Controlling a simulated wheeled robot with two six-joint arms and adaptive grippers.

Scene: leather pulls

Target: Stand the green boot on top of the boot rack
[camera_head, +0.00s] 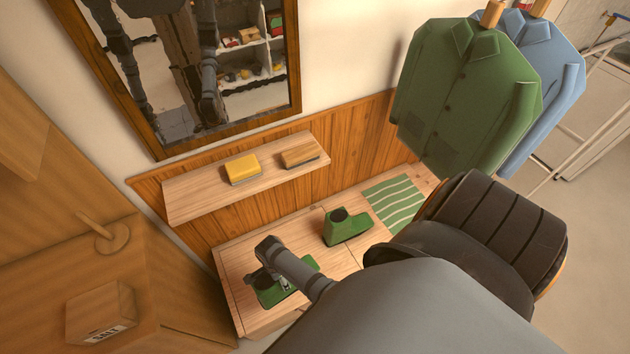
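One green boot (345,230) with a dark opening stands upright on a low wooden bench-like surface, which may be the boot rack (237,262). A second green boot-like thing (270,295) is on the same surface further left, partly covered by my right gripper. My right gripper (284,284) comes in from the lower right and reaches down at this left green thing. Its fingers are small and partly hidden, so I cannot tell whether they are closed on it. My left gripper is not in view.
A wall shelf (190,200) above holds a yellow block (242,168) and a brown brush (300,157). A green striped mat (394,202) lies right of the upright boot. A green jacket (465,95) and a blue one (555,85) hang at right. A salt box (100,312) is lower left.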

